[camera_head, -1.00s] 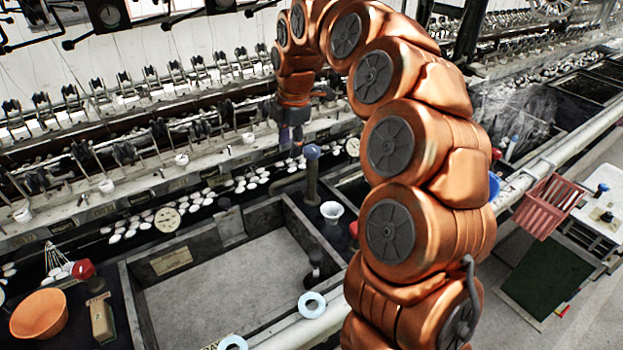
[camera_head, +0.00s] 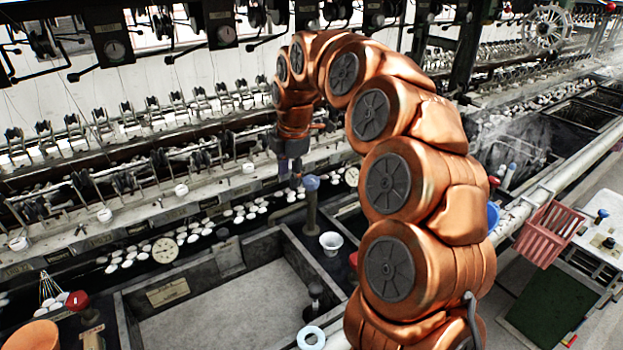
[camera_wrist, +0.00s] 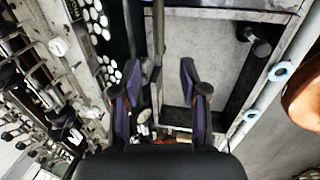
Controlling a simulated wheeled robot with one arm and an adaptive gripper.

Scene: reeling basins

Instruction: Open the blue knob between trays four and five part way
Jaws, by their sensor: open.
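The blue knob (camera_head: 311,183) tops a grey upright post near the corner of a basin, in the middle of the head view. My gripper (camera_head: 290,176) points down just left of the knob in that view, with its fingers at about the knob's height. I cannot tell whether it touches the knob. In the wrist view my gripper (camera_wrist: 160,88) has its two purple-sided fingers spread wide with nothing held between them. A pipe (camera_wrist: 158,28) runs beyond the fingers there. I cannot make out the blue knob in the wrist view.
A grey basin (camera_head: 150,299) lies below and left of the post. A white cup (camera_head: 331,242) is near the post's foot. A pale blue ring (camera_head: 311,337) sits on the front rail. Reeling machinery lines the back.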

